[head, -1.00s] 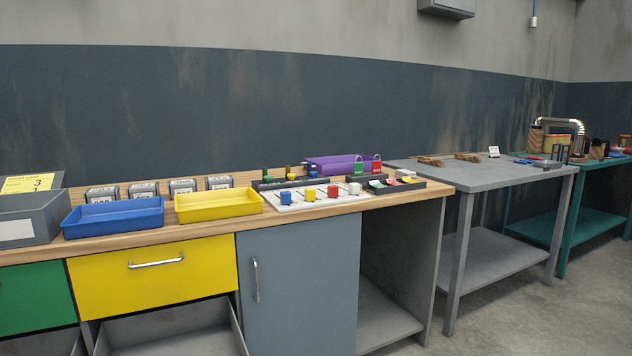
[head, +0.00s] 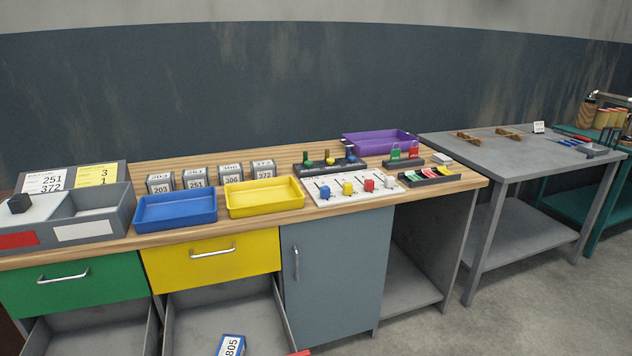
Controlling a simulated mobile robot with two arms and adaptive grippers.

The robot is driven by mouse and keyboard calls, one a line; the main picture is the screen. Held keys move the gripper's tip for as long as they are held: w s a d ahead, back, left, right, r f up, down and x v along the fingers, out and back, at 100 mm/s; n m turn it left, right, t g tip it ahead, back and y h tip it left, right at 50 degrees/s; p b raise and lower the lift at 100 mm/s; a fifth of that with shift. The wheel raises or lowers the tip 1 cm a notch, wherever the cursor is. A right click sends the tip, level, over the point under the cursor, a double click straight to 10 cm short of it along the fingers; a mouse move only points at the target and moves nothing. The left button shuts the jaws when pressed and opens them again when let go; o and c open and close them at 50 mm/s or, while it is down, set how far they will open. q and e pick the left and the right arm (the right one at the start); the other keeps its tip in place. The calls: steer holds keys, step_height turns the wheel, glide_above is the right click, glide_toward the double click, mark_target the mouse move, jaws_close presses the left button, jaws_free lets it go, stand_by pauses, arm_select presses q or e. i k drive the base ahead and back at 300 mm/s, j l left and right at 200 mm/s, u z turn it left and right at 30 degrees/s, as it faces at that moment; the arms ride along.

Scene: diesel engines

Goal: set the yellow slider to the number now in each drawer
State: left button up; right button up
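The yellow slider (head: 348,188) is a small yellow block on a white slider board (head: 325,203) on the wooden worktop. It stands between a blue slider (head: 324,192) and a red slider (head: 369,185), with a white slider (head: 390,181) at the right. The green drawer (head: 75,292) and yellow drawer (head: 213,260) are shut. Below them, a grey left drawer (head: 85,335) and a grey right drawer (head: 193,315) are pulled open. A blue box (head: 232,345) marked 805 lies in the right one; the left one's visible part looks empty. Neither of my grippers is in view.
A blue tray (head: 176,211) and yellow tray (head: 264,197) sit before several number boxes (head: 232,173). Cards (head: 70,178) showing 251, 372 and 3, 1 stand behind a grey divided bin (head: 85,230). The open drawers stick out below the worktop; a grey table (head: 500,162) stands right.

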mark_target(346, 187)
steer(key=i+l+u, duration=0.15)
steer(key=u, duration=0.2)
steer(key=i+l+u, duration=0.2)
steer(key=u, duration=0.15)
steer(key=i+l+u, duration=0.2)
steer(key=u, duration=0.15)
